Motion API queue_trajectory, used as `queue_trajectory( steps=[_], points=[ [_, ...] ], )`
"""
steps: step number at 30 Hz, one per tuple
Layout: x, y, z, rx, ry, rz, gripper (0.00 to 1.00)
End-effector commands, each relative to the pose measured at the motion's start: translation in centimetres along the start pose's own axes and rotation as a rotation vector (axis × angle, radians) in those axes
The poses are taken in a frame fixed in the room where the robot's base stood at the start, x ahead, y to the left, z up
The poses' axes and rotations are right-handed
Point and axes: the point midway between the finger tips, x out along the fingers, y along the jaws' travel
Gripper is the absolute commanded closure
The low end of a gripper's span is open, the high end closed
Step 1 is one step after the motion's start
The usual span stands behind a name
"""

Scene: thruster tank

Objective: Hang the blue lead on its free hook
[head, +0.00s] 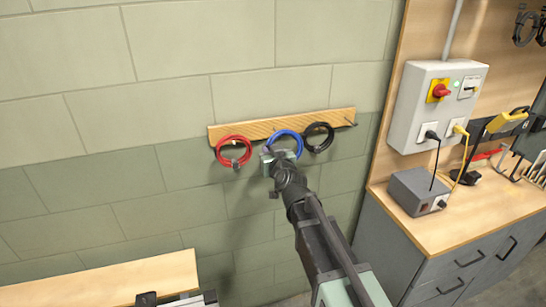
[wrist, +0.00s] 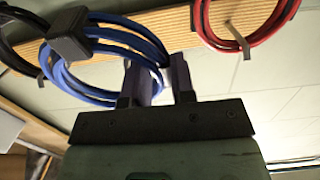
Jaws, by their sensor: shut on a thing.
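The blue lead (head: 285,141) is a coil in front of the middle of the wooden rail (head: 240,130), between the red and black coils. In the wrist view the blue lead (wrist: 85,75) has a black block on it. My gripper (head: 277,157) is at the coil's lower left. In the wrist view its fingers (wrist: 157,75) are shut on the coil's edge. A bare hook (head: 350,122) sticks out near the rail's right end. I cannot tell whether the blue coil rests on a hook, as the coil covers that spot.
A red coil (head: 234,151) hangs left of the blue one, and a black coil (head: 319,137) hangs close on its right, before the bare hook. A grey switch box (head: 420,105) is on the wooden panel further right, above a bench. The wall below the rail is clear.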

Motion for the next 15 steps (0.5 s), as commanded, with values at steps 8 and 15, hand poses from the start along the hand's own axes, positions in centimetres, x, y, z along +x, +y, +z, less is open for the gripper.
queue_trajectory(
  steps=[8, 15],
  points=[
    [2.3, 0.0, 0.0, -0.002, 0.000, 0.000, 1.00],
    [4.2, 0.0, 0.0, 0.000, 0.000, 0.000, 1.00]
  ],
)
